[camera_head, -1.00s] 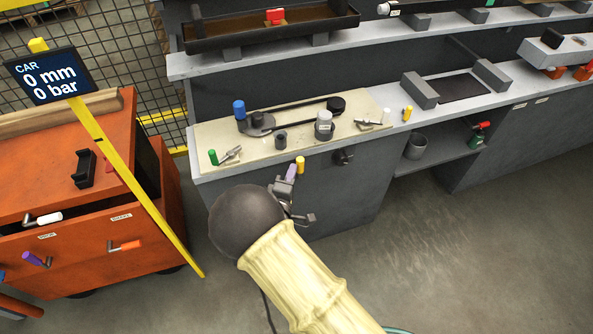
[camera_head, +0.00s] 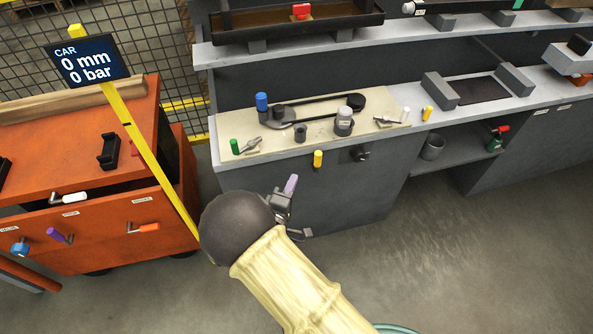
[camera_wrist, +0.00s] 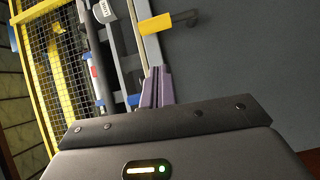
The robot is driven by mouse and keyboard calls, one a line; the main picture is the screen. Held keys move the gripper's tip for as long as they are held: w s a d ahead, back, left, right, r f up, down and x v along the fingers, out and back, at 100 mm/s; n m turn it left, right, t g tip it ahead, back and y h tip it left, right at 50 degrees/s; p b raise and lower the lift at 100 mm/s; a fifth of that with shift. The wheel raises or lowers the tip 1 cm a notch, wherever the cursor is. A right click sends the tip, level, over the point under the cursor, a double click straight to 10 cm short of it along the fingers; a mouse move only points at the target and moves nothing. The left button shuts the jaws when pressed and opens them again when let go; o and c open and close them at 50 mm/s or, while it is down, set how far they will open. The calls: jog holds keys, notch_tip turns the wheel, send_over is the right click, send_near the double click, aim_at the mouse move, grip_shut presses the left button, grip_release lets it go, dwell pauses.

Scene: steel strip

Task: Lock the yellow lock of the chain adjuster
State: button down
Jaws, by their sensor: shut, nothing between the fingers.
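The yellow lock (camera_head: 318,158) is a short yellow cylinder at the front edge of the bench, below the board with the black chain loop (camera_head: 318,107). In the wrist view a yellow handle (camera_wrist: 165,22) lies ahead of and above my fingers, probably this same lock. My gripper (camera_head: 291,183) is in front of the bench, to the left of and below the yellow lock in the head view. Its purple fingers (camera_wrist: 157,88) are shut with nothing between them. A gap shows between the fingertips and the yellow handle in the wrist view. My forearm and wrist hide part of the bench front.
A green handle (camera_head: 234,146), a blue handle (camera_head: 262,102) and a white-capped cylinder (camera_head: 344,120) stand on the board. Another yellow piece (camera_head: 427,113) lies further right. An orange cabinet (camera_head: 110,210) with a slanted yellow post is at left. The floor at right is clear.

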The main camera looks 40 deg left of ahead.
jog(key=v, duration=0.5)
jog(key=shift+s+f, duration=0.1)
jog(key=shift+s, duration=0.05)
jog(key=shift+s, duration=0.1)
